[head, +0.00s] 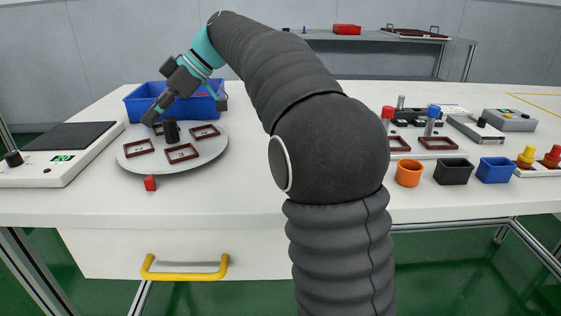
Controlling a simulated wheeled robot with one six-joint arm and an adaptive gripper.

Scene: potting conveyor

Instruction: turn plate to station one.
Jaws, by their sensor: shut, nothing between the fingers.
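The round plate (190,161) is a light grey turntable on the white bench at the left. It carries several dark red square frames (182,153) and a black knob (171,131) in its middle. A small red marker (150,183) sits on the bench at the plate's front edge. My gripper (152,117) is shut and empty. It points down and left over the back of the plate, near the knob; whether it touches anything is unclear. No station label is readable.
A blue bin (137,101) stands behind the plate. A device with a dark pad (68,136) is at the left. Orange (409,173), black (454,171) and blue (496,170) cups stand at the right. A yellow drawer handle (185,275) is below the bench edge.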

